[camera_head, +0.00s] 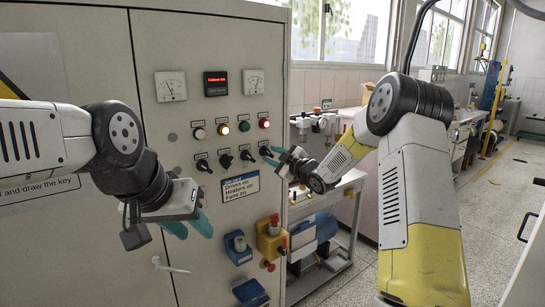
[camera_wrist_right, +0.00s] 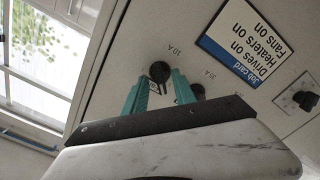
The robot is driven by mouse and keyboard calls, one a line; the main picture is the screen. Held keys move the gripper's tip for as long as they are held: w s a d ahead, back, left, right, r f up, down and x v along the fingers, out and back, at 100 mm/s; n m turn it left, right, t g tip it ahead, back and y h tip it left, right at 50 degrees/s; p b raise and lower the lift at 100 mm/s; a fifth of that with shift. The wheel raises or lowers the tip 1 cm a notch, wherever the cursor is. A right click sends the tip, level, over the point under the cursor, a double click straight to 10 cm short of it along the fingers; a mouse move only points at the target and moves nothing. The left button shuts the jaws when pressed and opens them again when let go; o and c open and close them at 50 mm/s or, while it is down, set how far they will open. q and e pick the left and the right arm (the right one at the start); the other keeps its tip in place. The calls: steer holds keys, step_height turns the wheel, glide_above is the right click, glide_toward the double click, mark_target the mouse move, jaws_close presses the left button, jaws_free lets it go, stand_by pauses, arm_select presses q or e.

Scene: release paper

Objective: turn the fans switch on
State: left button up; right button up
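A row of black rotary switches sits on the grey cabinet's front. In the right wrist view this knob (camera_wrist_right: 160,71) lies just beyond and between the teal fingertips of the gripper (camera_wrist_right: 160,84), which stand apart; contact cannot be told. A neighbouring knob (camera_wrist_right: 198,91) is close to one finger. A job card (camera_head: 240,188) below the row reads "Drives on, Heaters on, Fans on". Which switch is the fans switch cannot be read. My left gripper (camera_head: 188,227) is open and empty, low before the cabinet.
Above the switches are indicator lamps, including a lit orange one (camera_head: 244,126), two gauges (camera_head: 171,86) and a red display (camera_head: 215,83). A yellow box with a red button (camera_head: 271,238) and blue sockets (camera_head: 238,246) stick out below. A workbench (camera_head: 330,185) stands to the right.

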jaws_close()
steer(key=shift+m, duration=0.3)
steer(key=m, duration=0.3)
steer(key=shift+m, duration=0.4)
steer(key=m, duration=0.9)
steer(key=shift+m, duration=2.2)
